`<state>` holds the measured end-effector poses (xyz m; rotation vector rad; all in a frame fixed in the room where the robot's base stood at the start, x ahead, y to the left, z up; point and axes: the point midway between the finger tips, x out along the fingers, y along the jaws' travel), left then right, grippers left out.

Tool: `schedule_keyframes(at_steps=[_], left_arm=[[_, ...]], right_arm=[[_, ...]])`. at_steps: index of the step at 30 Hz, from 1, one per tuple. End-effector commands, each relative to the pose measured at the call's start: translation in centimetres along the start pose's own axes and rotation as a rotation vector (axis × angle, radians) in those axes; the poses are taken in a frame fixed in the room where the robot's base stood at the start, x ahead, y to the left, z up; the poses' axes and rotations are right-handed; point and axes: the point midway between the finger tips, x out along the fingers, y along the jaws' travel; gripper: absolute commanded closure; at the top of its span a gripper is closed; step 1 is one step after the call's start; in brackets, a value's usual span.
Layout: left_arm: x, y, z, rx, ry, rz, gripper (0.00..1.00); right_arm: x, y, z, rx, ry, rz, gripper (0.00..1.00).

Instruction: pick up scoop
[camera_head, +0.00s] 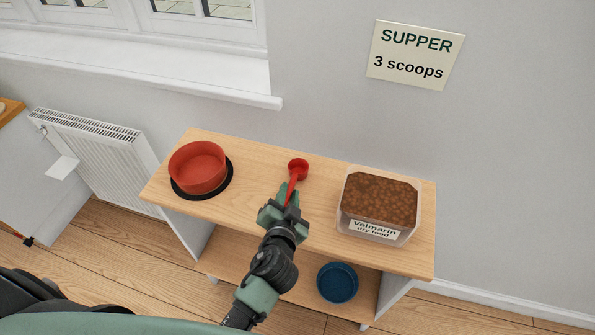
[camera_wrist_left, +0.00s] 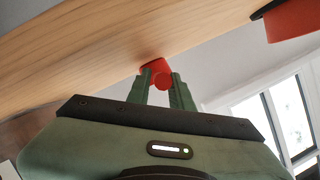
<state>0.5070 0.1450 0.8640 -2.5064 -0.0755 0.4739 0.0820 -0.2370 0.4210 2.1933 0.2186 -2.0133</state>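The red scoop (camera_head: 297,169) is near the middle of the wooden shelf top, its round cup toward the wall and its handle toward me. My left gripper (camera_head: 288,194) reaches in from the front, with its green fingers on either side of the handle. In the left wrist view the scoop (camera_wrist_left: 155,65) shows beyond the fingertips (camera_wrist_left: 162,84), and the red handle end fills the narrow gap between them. The fingers look shut on the handle. I cannot tell whether the scoop touches the wood. My right gripper is not in view.
A red bowl (camera_head: 198,167) stands on a black mat (camera_head: 180,192) at left. A clear bin of brown dry food (camera_head: 379,202) stands at right. A blue bowl (camera_head: 337,283) is on the lower shelf. A wall sign (camera_head: 415,54) reads "SUPPER 3 scoops".

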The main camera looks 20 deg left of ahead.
Motion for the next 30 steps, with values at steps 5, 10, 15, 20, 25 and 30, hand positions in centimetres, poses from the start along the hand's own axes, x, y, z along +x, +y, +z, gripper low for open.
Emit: schedule_keyframes(at_steps=[5,10,15,20,25,30], left_arm=[[1.6,-0.1,-0.1,0.000,0.000,0.000,0.78],[1.7,0.0,0.0,-0.001,0.000,0.000,0.78],[1.6,0.0,0.0,-0.001,0.000,0.000,1.00],[1.6,0.0,0.0,-0.001,0.001,0.000,1.00],[1.6,-0.1,-0.1,-0.002,0.001,0.000,1.00],[1.2,-0.8,-1.1,-0.002,0.003,-0.002,1.00]], right_arm=[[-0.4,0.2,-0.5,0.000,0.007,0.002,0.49],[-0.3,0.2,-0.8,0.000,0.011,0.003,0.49],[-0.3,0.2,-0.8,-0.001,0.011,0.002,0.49],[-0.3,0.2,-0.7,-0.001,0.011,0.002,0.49],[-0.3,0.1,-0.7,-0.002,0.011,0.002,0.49],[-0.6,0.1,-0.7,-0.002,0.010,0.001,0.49]])
